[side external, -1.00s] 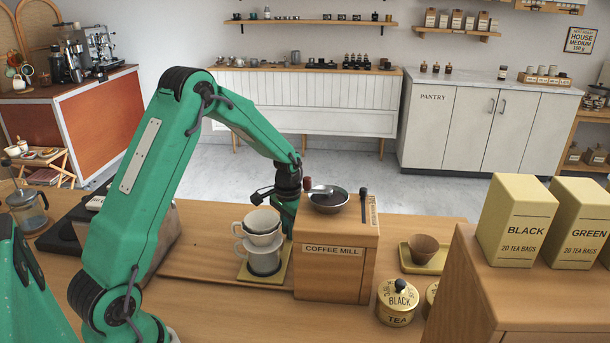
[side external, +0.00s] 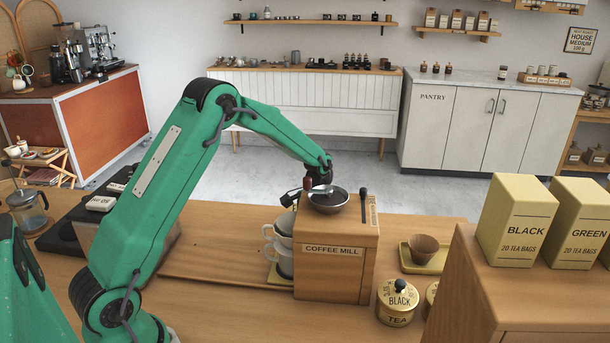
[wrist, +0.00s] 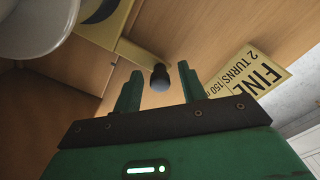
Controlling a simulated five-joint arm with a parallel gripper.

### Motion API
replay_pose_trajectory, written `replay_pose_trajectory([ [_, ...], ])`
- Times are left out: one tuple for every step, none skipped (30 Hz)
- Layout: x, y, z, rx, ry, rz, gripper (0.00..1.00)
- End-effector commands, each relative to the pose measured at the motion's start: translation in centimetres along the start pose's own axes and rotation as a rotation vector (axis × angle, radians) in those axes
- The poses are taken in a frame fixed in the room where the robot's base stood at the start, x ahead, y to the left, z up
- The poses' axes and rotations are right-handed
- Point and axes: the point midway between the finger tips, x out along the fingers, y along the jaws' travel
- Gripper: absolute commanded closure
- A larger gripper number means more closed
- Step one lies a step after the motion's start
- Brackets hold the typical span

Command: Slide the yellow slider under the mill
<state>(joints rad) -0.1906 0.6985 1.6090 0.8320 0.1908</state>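In the wrist view the slider's yellow plate (wrist: 105,28) shows at the top, with a narrow yellow arm ending in a dark knob (wrist: 160,77). My gripper (wrist: 160,82) is open, its green fingers on either side of the knob with gaps showing. In the side view the fingers are hidden behind the mill.
A wooden board (side external: 205,264) lies left of the mill. To the right are a tan cup on a yellow tray (side external: 430,268) and a black-labelled tea tin (side external: 397,308). The mill has a bowl (side external: 328,203) on top. A FINE label (wrist: 248,78) is on its side.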

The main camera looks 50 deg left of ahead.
Motion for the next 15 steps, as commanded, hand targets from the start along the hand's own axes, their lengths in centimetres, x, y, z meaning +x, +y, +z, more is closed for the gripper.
replay_pose_trajectory([
  [0.0,0.0,0.0,0.0,-0.001,0.0,0.59],
  [0.0,0.0,0.0,0.0,-0.001,0.0,0.59],
  [0.0,0.0,0.0,0.0,-0.001,0.0,0.59],
  [0.0,0.0,0.1,0.0,-0.001,0.0,0.59],
  [0.0,0.0,0.1,0.0,-0.002,0.0,0.59],
  [0.0,-0.1,0.1,0.0,-0.002,0.0,0.59],
  [0.0,-0.1,0.1,0.0,-0.002,0.0,0.59],
  [0.0,-0.1,0.2,-0.001,-0.002,0.0,0.59],
  [0.1,-0.2,0.3,-0.001,-0.002,0.0,0.59],
  [0.1,-0.3,0.3,-0.001,-0.002,0.0,0.59],
  [0.1,-0.4,0.5,-0.002,-0.003,0.001,0.59],
  [0.1,-0.6,0.6,-0.002,-0.003,0.001,0.59],
  [0.0,-0.8,0.7,-0.002,-0.002,0.0,0.59],
  [0.0,-0.9,0.9,-0.003,-0.002,0.0,0.59],
  [0.0,-1.2,1.1,-0.002,-0.001,0.0,0.59],
])
